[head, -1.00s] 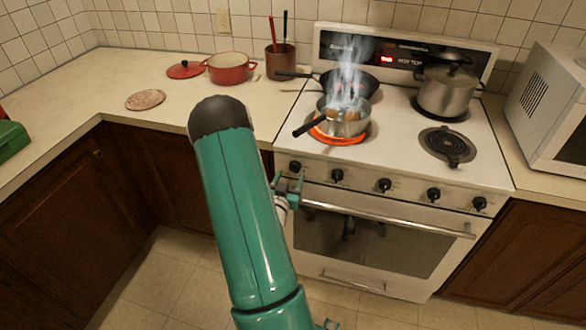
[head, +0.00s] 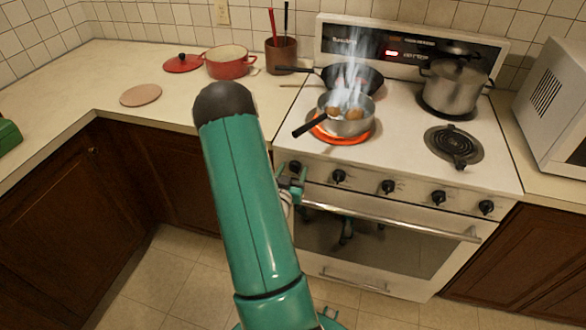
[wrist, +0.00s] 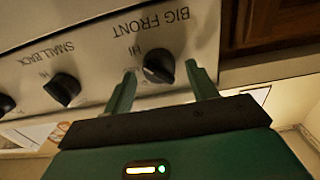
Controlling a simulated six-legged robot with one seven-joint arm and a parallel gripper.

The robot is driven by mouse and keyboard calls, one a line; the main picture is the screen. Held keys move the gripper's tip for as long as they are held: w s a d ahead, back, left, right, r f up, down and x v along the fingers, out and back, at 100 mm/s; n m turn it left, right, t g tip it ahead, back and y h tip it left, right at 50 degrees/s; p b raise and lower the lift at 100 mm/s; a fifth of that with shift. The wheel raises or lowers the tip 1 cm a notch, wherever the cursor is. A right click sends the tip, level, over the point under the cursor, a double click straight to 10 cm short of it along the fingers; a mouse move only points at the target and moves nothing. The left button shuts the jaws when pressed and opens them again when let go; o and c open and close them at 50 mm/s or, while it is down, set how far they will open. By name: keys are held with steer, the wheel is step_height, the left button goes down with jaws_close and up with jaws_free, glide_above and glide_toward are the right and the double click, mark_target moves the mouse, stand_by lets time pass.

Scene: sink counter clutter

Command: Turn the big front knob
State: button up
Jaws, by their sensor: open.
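The big front knob (wrist: 158,67) is black, on the stove's front panel, under an upside-down "BIG FRONT" label in the wrist view. In the head view it is the leftmost knob (head: 295,167). My gripper (wrist: 162,73) is open, with one finger on each side of the knob; I cannot tell if they touch it. In the head view my gripper (head: 290,190) is at the stove's left front, partly hidden by my green arm. The front left burner (head: 342,137) glows orange under a steaming saucepan (head: 350,122).
A "SMALL BACK" knob (wrist: 63,88) is beside it. The oven handle (head: 400,223) runs below the knobs. A dark pan (head: 352,82) and a steel pot (head: 452,90) stand at the back. Brown cabinets (head: 165,180) flank the stove.

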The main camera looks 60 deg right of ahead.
steer(key=shift+w+d, duration=0.1)
steer(key=shift+d, duration=0.05)
steer(key=c, duration=1)
steer(key=shift+n, duration=0.4)
steer(key=n, duration=0.4)
steer(key=shift+w+n, duration=0.15)
steer(key=shift+n, duration=2.35)
